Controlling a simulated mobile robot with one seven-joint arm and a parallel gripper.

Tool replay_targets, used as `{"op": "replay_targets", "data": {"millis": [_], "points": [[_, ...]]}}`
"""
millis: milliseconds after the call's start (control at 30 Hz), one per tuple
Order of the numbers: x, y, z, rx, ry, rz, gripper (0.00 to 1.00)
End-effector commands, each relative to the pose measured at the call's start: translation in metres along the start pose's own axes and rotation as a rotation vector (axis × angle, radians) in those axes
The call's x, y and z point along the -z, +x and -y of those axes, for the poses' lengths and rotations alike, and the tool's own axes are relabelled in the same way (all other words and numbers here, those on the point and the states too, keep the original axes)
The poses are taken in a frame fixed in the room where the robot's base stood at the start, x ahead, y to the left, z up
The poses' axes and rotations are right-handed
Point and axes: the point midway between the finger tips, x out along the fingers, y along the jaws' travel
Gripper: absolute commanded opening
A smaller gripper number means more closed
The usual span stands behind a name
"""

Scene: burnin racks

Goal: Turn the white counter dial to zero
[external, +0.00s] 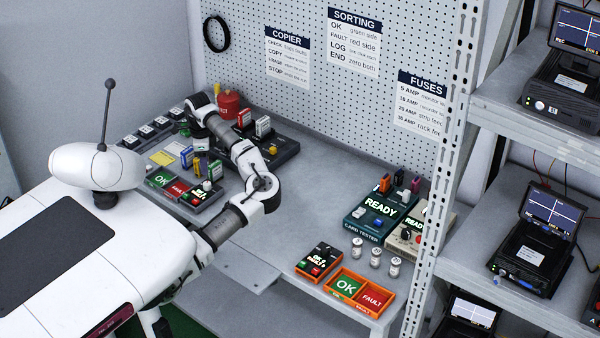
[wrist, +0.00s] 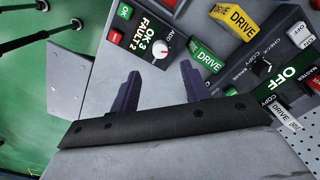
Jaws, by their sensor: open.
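The white counter dial (wrist: 160,49) sits on a dark counter box (wrist: 128,52) in the wrist view. The box display reads OK 3 and FAULT 2, and the dial has a small red mark. In the external view, the box (external: 201,195) appears at the front of the left bench, with a pale knob on it. My gripper (wrist: 160,69) is open and empty, its two dark fingers apart. In the wrist view the dial appears just beyond the fingertips, between their lines; I see no contact.
A copier unit (wrist: 290,75) marked OFF, with yellow, green and white DRIVE blocks, lies right of the dial in the wrist view. An OK/FAULT tray (external: 168,190) is beside the box. A second counter (external: 319,261) stands farther right. The middle bench (external: 300,180) is clear.

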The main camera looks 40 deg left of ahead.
Motion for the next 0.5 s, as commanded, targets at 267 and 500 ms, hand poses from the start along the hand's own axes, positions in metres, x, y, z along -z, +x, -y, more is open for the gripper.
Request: {"op": "replay_targets", "data": {"millis": [267, 500], "points": [[-0.002, 0.053, 0.000, -0.001, -0.003, 0.004, 0.46], [-0.001, 0.076, 0.000, 0.001, -0.002, 0.002, 0.46]]}}
